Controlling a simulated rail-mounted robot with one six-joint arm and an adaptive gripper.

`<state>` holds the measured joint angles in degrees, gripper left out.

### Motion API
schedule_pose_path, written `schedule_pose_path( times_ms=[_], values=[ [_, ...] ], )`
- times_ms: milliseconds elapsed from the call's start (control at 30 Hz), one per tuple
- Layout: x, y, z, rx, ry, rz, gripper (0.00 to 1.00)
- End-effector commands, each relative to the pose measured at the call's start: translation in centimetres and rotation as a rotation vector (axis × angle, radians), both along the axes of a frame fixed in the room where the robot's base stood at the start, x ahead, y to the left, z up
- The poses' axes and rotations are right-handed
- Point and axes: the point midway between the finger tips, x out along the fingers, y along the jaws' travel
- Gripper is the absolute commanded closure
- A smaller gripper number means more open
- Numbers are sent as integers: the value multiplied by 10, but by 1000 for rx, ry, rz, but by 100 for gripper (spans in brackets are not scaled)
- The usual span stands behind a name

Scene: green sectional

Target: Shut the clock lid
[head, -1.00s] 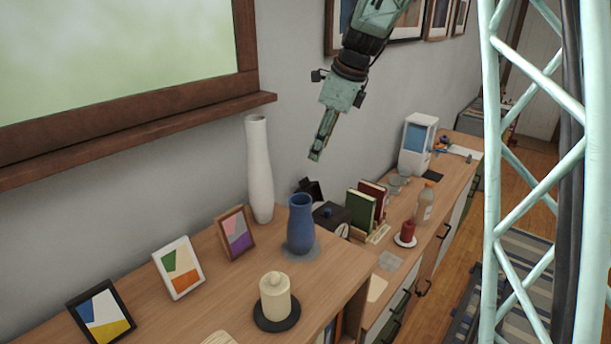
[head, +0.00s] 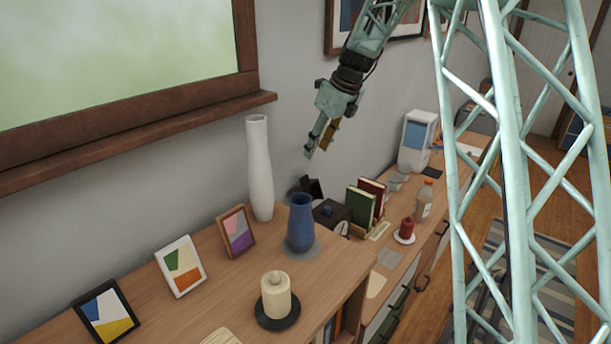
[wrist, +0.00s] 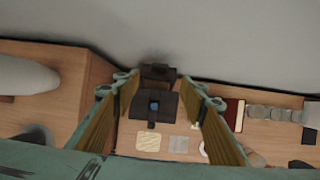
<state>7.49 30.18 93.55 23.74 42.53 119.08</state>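The clock (head: 331,211) is a dark box with a blue knob-like part on it, low behind the blue vase and partly hidden by it. Its dark lid (head: 311,188) stands raised at the wall side. In the wrist view the clock body (wrist: 142,106) is centred between my fingers, with the open lid (wrist: 158,73) behind it. My gripper (head: 319,150) hangs above the clock, fingers pointing down, clear of it. My gripper (wrist: 160,100) is open and empty in the wrist view.
The blue vase (head: 300,225) and tall white vase (head: 259,170) stand left of the clock on a higher cabinet top. Books (head: 361,204), a red candle (head: 406,229) and a bottle (head: 424,200) stand to the right. The wall is close behind.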

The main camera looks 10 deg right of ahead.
Motion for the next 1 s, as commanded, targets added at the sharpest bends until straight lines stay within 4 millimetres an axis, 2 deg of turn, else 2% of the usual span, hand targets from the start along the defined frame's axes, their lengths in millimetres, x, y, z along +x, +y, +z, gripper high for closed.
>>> schedule_pose_path(
  times_ms=[233, 467, 1000],
  values=[
    [1, 1, -5, 0, 1, 1, 61],
    [6, 6, -20, 0, 0, 1, 61],
    [26, 21, -84, 0, 2, 2, 61]
  ],
)
